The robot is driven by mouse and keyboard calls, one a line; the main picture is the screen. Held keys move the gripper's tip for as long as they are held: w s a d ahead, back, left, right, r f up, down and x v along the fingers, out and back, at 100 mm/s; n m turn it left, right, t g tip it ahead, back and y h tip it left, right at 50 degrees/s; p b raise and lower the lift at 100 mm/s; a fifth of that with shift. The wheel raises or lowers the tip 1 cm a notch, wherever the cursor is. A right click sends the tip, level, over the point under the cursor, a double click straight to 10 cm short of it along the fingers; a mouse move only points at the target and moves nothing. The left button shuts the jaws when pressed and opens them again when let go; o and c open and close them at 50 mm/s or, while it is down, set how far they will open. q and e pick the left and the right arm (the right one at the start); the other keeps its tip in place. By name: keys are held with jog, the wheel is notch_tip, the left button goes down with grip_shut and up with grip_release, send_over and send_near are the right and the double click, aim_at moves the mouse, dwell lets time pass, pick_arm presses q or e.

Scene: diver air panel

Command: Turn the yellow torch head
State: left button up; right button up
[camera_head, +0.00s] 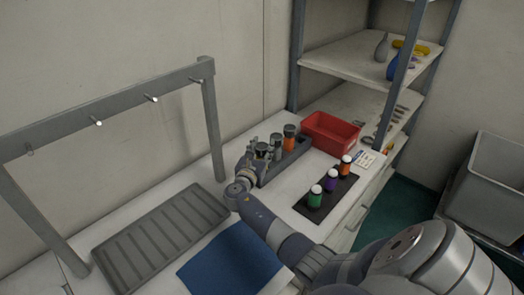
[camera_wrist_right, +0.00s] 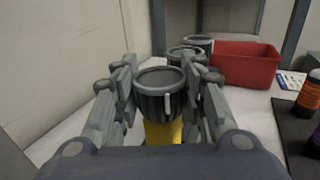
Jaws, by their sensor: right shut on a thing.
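The yellow torch shows in the right wrist view with its yellow body (camera_wrist_right: 163,132) below a dark grey ribbed head (camera_wrist_right: 158,92). The head has a pale mark on its side facing me. My right gripper (camera_wrist_right: 160,82) has its fingers on both sides of this head and is shut on it. The torch looks upright. In the head view my right gripper (camera_head: 255,165) is at the near end of the grey torch rack (camera_head: 291,160), and it mostly hides the yellow body there. My left gripper is not in view.
Beyond the held torch stand other dark-headed torches, one with an orange body (camera_head: 289,144). A red bin (camera_head: 332,133) is behind them. A black mat (camera_head: 325,196) with green, purple and orange capped items lies right. A grey ribbed tray (camera_head: 160,238) and blue cloth (camera_head: 230,262) lie nearer.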

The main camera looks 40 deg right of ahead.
jog(key=m+g+h+b, duration=0.1)
jog(key=m+g+b, duration=0.2)
jog(key=g+b, duration=0.1)
jog(key=shift+f+h, duration=0.15)
jog(key=shift+h, duration=0.25)
jog(key=m+g+b, duration=0.1)
jog(key=g+b, duration=0.1)
jog(key=b, duration=0.1)
jog(key=shift+m+g, duration=0.3)
jog(key=shift+g, duration=0.1)
jog(key=shift+m+g+h+b, duration=0.3)
jog(key=shift+m+g+b, duration=0.6)
jog(key=shift+g+b, duration=0.55)
jog(key=shift+r, duration=0.2)
jog(key=shift+s, duration=0.1)
jog(key=o, duration=0.8)
